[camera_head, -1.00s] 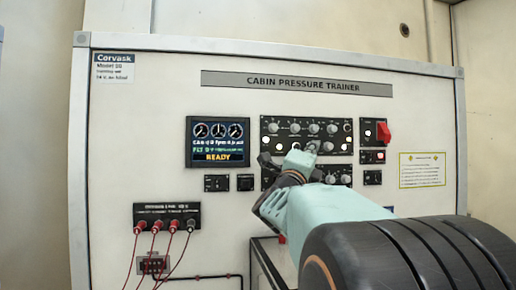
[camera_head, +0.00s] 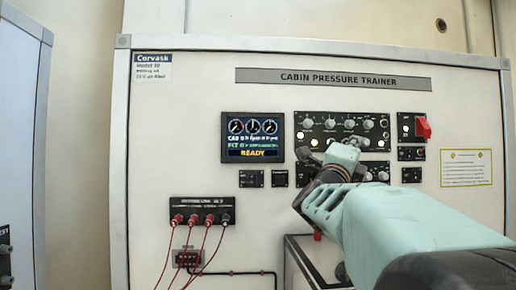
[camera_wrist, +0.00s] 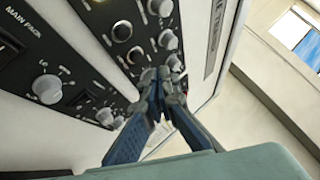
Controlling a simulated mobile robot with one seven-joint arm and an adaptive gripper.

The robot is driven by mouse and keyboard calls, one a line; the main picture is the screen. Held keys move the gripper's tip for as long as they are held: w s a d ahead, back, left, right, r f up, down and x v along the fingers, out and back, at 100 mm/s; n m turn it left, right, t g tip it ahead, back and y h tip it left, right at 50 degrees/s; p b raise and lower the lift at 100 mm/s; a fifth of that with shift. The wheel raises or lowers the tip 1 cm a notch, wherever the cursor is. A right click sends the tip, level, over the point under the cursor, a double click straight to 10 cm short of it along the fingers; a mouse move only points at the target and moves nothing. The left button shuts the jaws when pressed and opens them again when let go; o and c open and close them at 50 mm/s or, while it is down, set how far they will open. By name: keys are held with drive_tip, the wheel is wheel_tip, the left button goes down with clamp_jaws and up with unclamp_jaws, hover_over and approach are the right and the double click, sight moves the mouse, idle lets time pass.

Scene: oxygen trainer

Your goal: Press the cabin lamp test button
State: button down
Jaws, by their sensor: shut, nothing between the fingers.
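The cabin pressure trainer panel (camera_head: 208,120) fills the middle of the head view. Its upper knob module (camera_head: 345,122) has a row of knobs with lit round buttons or lamps below; I cannot read which one is the lamp test button. My gripper (camera_head: 304,156) is in front of the area between the upper and lower knob modules and covers part of both. In the wrist view the fingers of my gripper (camera_wrist: 160,82) are closed together and empty, close to the panel face near grey knobs (camera_wrist: 168,40). Whether the fingertips touch anything is unclear.
A display reading READY (camera_head: 252,138) is left of the gripper. A red switch guard (camera_head: 423,128) is to the right. Red leads (camera_head: 205,245) hang from jacks at the lower left. A blue-grey cabinet (camera_head: 18,130) stands at the left edge.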

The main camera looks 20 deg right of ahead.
drive_tip(key=s, duration=0.1)
drive_tip(key=s+a+b, duration=0.1)
drive_tip(key=s, duration=0.1)
drive_tip(key=shift+s, duration=0.15)
drive_tip(key=shift+d, duration=0.1)
idle(0.5)
